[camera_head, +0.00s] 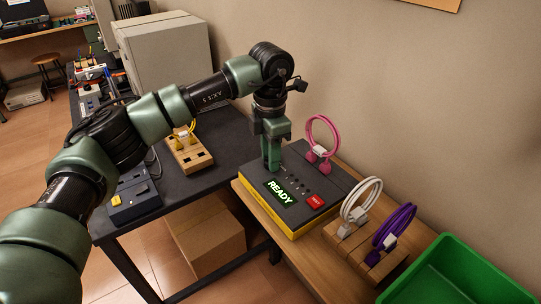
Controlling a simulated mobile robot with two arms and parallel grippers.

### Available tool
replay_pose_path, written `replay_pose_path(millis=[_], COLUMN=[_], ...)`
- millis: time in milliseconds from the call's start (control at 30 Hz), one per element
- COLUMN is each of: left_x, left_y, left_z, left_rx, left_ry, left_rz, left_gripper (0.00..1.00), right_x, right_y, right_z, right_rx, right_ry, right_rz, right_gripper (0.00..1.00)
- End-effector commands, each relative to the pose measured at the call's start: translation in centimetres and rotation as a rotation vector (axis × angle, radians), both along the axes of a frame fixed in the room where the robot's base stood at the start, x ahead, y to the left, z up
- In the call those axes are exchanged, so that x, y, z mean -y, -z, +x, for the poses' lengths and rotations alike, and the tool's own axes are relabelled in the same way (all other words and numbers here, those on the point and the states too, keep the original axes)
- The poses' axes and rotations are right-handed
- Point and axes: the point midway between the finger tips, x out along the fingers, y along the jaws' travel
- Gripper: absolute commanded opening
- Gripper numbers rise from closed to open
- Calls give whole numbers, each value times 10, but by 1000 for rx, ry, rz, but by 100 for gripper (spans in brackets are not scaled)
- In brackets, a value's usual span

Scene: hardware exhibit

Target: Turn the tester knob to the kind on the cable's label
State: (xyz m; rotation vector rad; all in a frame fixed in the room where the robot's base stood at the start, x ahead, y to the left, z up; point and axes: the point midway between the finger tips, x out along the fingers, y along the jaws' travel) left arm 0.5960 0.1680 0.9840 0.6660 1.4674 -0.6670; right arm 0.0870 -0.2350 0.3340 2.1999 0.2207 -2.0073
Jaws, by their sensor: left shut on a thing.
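The tester (262,196) is a dark box with yellow sides on the wooden bench. Its green display (281,193) reads READY, and a red button (315,201) is beside it. A pink cable (310,126) stands looped at the tester's back right. A small white label (320,151) is on it, too small to read. My left gripper (272,166) points down onto the tester's back left and is shut on the knob, which the fingers hide. Several small marks show on the panel right of the fingers. My right gripper is not in view.
A white cable (350,205) and a purple cable (385,238) stand on wooden blocks (346,241) right of the tester. A green bin (440,268) is at the lower right. A dark table with a yellow cable (178,137) on a wooden block is at the left.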

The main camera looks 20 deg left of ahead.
Motion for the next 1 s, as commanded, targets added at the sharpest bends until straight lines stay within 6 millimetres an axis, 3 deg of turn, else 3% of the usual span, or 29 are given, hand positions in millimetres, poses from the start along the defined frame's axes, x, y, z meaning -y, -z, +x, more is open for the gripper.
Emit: replay_pose_path(millis=[33,100,467,800,1000], left_x=[0,0,0,0,0], left_y=[-2,-2,-4,-57,-77], left_z=[1,1,1,1,1], left_rx=[6,5,3,6,4], left_ry=[-1,-1,-1,-1,-2], left_rz=[0,-1,0,0,0], left_gripper=[34,50,50,50,50], right_x=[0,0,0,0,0], right_y=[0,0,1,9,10], right_z=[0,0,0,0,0], right_rx=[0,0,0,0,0], right_ry=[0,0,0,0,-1], right_rz=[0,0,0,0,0], right_gripper=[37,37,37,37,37])
